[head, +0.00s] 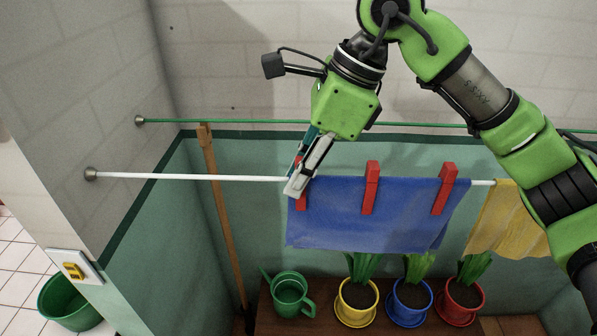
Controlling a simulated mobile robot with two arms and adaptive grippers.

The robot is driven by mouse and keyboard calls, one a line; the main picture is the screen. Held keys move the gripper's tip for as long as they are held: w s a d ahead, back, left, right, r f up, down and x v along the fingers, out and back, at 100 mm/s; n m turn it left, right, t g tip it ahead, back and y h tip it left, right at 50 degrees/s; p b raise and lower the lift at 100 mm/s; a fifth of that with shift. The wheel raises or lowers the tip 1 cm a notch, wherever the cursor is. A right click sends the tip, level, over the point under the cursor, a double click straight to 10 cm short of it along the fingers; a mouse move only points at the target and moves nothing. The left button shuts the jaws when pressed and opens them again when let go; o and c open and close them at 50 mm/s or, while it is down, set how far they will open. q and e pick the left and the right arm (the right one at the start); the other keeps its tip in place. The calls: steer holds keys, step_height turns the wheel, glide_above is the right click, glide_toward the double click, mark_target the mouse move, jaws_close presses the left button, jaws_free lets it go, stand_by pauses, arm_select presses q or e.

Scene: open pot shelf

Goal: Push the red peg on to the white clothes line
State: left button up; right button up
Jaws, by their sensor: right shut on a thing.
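The white clothes line (190,177) runs from a wall mount at the left to the right, behind my right arm. A blue cloth (335,225) hangs over it. My right gripper (298,185) points down at the cloth's upper left corner and is shut on a red peg (302,203). The peg's lower part shows below the fingers, against the cloth; the fingers hide most of its upper part. I cannot tell how far it sits on the line. Two more red pegs, a middle one (370,188) and a right one (445,189), stand upright on the line over the cloth. My left gripper is not in view.
A green line (240,122) runs behind, higher up. A yellow cloth (508,220) hangs at the right. Below are a green watering can (290,292) and potted plants in yellow (357,300), blue (409,302) and red (461,300) pots. A wooden pole (222,215) leans at the left.

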steer(key=shift+f, duration=0.3)
steer(key=o, duration=0.9)
